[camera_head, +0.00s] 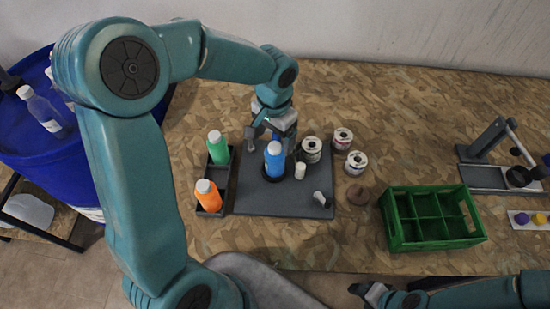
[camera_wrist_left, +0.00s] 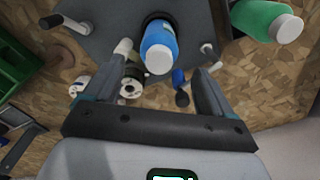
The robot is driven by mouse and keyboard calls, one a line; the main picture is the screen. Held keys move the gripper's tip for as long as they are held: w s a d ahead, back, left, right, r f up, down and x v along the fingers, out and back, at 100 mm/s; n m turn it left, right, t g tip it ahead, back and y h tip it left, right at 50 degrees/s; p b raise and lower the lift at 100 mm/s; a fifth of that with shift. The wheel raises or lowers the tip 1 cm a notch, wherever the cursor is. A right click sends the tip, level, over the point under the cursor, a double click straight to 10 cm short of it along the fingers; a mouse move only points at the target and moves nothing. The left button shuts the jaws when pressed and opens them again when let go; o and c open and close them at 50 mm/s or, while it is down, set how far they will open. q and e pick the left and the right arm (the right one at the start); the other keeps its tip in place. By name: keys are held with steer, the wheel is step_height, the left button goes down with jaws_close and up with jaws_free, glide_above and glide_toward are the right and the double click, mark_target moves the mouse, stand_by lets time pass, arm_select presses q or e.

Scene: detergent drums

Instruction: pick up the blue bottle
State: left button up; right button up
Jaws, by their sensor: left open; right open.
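The blue bottle (camera_head: 274,161) with a white cap stands upright on a dark grey board (camera_head: 255,200), its base at a dark round holder. It also shows in the left wrist view (camera_wrist_left: 160,42), beyond the fingertips and lined up with the gap between them. My left gripper (camera_head: 273,137) is open and empty, just behind the bottle in the head view; I cannot tell whether a finger touches it. In the left wrist view, the gripper (camera_wrist_left: 150,80) has its fingers spread wide. My right gripper (camera_head: 370,292) is at the bottom edge, far from the bottle, and partly cut off.
A green bottle (camera_head: 218,149) and an orange bottle (camera_head: 208,195) stand in a dark tray left of the board. A small white bottle (camera_head: 300,170) and several cans (camera_head: 311,149) are close on the right. A green crate (camera_head: 405,235) is further right. A blue drum (camera_head: 60,150) is at left.

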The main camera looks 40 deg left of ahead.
mark_target(275, 146)
arm_select(q)
step_height(275, 146, down, 4)
steer(key=shift+f, duration=0.25)
steer(key=shift+d, duration=0.1)
steer(key=shift+s+r, duration=0.1)
steer(key=c, duration=0.3)
jaws_close()
